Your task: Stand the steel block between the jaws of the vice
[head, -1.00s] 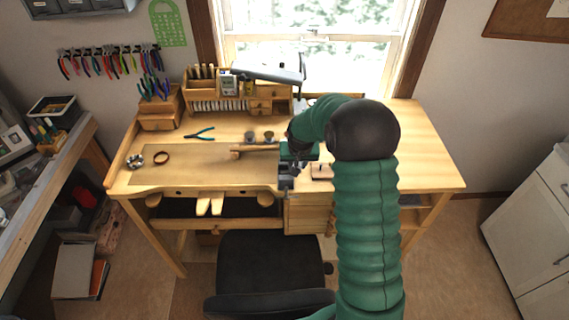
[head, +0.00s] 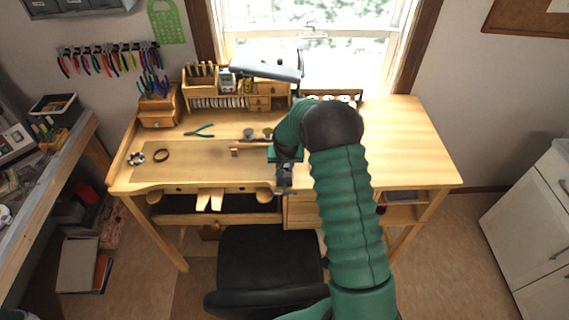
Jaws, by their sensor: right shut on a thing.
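My right arm reaches over the bench, and its dark gripper (head: 287,154) is at the vice, near the middle of the bench. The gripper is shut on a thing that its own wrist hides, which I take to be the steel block. The vice (head: 284,178) is dark grey with green parts and sits at the bench's front edge. The gripper and wrist cover much of it, so I cannot tell the jaw gap or whether the block is between the jaws or upright. My left gripper is not in view.
The wooden bench (head: 410,150) is clear at right. A mallet-like wooden tool (head: 237,150), teal pliers (head: 199,131) and small round cups (head: 249,134) lie left of the vice. A lamp (head: 263,70) hangs behind. A black chair (head: 268,265) stands in front.

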